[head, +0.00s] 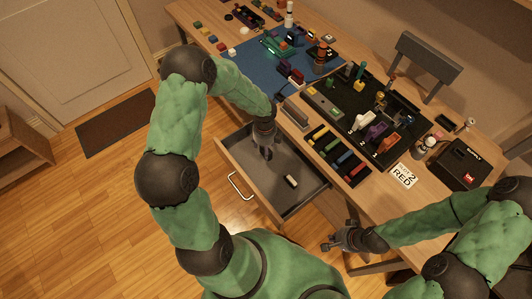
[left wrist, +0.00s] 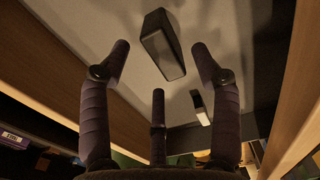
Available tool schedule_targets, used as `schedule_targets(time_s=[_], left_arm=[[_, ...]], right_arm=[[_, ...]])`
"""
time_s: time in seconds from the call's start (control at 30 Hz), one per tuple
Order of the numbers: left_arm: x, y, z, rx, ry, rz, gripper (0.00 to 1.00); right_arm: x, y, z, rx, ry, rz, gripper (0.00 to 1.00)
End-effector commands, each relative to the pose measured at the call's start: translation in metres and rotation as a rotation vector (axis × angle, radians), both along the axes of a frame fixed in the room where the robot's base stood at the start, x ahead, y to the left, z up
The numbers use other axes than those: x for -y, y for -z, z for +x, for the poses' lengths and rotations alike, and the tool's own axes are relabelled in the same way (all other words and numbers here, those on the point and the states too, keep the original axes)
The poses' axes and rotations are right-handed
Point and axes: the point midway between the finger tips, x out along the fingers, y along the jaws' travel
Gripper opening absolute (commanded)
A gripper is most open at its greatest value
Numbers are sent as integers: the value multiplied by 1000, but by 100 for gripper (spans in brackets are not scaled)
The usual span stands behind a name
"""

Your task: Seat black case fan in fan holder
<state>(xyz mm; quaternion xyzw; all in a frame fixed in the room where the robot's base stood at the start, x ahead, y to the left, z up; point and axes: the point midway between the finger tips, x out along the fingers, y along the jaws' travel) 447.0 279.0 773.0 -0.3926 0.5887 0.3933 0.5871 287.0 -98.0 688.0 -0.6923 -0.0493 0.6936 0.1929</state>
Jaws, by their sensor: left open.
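My left gripper (head: 265,148) reaches down into the open drawer (head: 235,155). In the left wrist view its three fingers (left wrist: 162,85) are spread and empty. A dark block with a grey face (left wrist: 163,45) lies on the drawer floor just beyond the fingertips, apart from them; I cannot tell whether it is the black case fan. In the head view the gripper mostly hides that spot. My right gripper (head: 338,238) is beside the table's front edge, fingers apart and empty. I cannot single out the fan holder among the things on the table.
A small white and dark piece (head: 291,181) lies in the drawer, also in the left wrist view (left wrist: 200,107). The wooden drawer walls (left wrist: 295,115) stand close around the left gripper. Above, a black mat (head: 350,140) is crowded with parts; a black box (head: 462,163) stands at right.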

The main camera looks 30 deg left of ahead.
Motion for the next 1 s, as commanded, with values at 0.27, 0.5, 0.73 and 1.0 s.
schedule_targets(time_s=[0.27, 0.5, 0.73, 1.0], left_arm=[[-3, 28, 3, 0, 0, 0, 63], [-3, 53, 3, 0, -1, 0, 63], [-3, 51, 3, 1, 0, 1, 55], [-3, 51, 3, 1, 0, 1, 2]], right_arm=[[0, 14, 0, 0, 0, 0, 0], [0, 24, 0, 0, 0, 0, 0], [0, 23, 0, 0, 0, 0, 0], [0, 23, 0, 0, 0, 0, 0]])
